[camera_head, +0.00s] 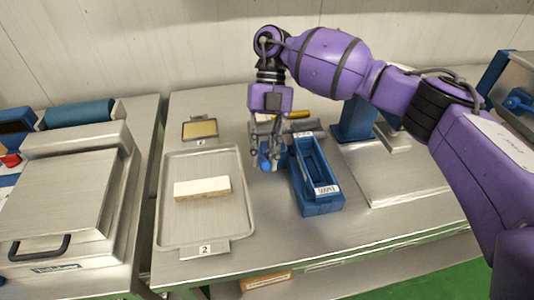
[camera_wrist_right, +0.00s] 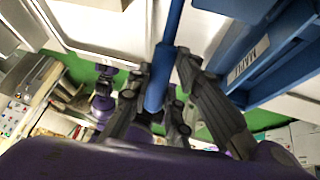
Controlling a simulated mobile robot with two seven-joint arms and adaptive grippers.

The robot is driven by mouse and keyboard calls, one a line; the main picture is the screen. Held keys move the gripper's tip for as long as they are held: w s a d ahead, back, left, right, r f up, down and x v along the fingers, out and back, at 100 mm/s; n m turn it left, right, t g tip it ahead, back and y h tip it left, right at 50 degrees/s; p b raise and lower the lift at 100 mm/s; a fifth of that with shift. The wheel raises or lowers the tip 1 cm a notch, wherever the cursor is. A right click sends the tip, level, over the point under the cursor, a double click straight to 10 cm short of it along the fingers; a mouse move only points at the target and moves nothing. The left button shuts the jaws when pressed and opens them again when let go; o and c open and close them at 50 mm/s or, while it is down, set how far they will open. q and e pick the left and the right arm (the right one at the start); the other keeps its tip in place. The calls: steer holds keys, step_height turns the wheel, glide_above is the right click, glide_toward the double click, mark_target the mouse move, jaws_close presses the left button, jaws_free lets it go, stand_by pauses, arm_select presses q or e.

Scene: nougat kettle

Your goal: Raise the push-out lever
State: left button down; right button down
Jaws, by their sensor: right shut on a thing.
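The push-out lever (camera_head: 267,167) shows in the head view as a small blue end beside the left wall of the blue mould box (camera_head: 318,188). In the right wrist view the lever (camera_wrist_right: 158,80) is a blue rod running between the fingers. My right gripper (camera_head: 266,155) points down and is shut on the lever; its fingers (camera_wrist_right: 158,98) flank the rod. The mould box (camera_wrist_right: 262,68) shows on the right of the wrist view. Much of the lever is hidden by the fingers in the head view. My left gripper is not in view.
A metal tray (camera_head: 175,225) with a pale bar (camera_head: 202,189) lies left of the mould box, marked 2. A smaller tray (camera_head: 200,129) is behind it. A blue post (camera_head: 352,122) stands to the right. Bare metal table lies in front of the box.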

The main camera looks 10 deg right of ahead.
steer(key=shift+w+r+g, duration=0.3)
steer(key=shift+g, duration=0.1)
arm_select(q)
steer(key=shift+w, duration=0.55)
arm_select(e)
steer(key=shift+r, duration=0.1)
steer(key=c, duration=1.6)
jaws_free()
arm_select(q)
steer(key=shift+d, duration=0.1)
arm_select(e)
steer(key=v, duration=1.2)
steer(key=shift+w+d, duration=0.1)
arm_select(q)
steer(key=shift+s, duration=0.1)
